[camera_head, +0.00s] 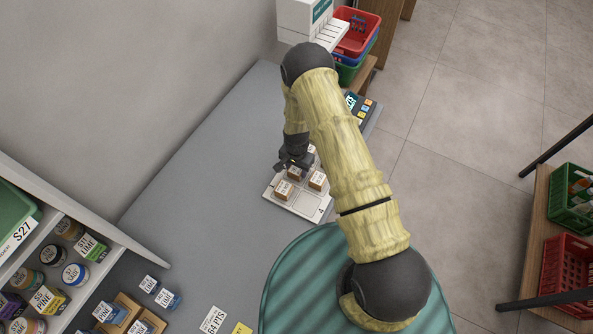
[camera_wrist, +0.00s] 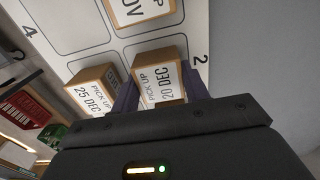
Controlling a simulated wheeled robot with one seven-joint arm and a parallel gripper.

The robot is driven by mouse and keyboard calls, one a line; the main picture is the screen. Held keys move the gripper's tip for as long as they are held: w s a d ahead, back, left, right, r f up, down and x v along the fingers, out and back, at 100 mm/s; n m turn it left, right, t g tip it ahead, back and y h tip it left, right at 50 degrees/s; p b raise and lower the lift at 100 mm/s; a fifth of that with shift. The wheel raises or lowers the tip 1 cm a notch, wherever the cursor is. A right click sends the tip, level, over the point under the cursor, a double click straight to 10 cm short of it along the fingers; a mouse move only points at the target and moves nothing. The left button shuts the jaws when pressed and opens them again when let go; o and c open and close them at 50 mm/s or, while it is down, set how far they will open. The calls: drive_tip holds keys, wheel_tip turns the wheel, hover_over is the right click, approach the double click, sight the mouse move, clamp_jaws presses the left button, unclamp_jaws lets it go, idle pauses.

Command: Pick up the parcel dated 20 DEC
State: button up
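The parcel dated 20 DEC (camera_wrist: 160,82) is a small brown box with a white "PICK UP" label, on the white numbered tray (camera_wrist: 68,32), near the number 2. My gripper (camera_wrist: 162,85) has its two purple fingers on either side of this parcel, very close to its sides. I see no clear gap, and whether the fingers press on it is not clear. A parcel dated 25 DEC (camera_wrist: 90,95) stands just left of the left finger. A third parcel, with "NOV" in its date (camera_wrist: 143,8), is at the top. In the head view my gripper (camera_head: 291,163) is low over the tray (camera_head: 309,205).
A small device with a lit display (camera_head: 352,100) stands behind the tray. Red and green baskets (camera_head: 357,35) are at the back. A shelf with jars and boxes (camera_head: 60,260) is at the lower left. The grey counter (camera_head: 200,190) left of the tray is clear.

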drive_tip(key=shift+r, duration=0.1)
wheel_tip(320, 180, up, 10)
drive_tip(key=b, duration=0.3)
drive_tip(key=shift+b, duration=0.35)
idle(0.6)
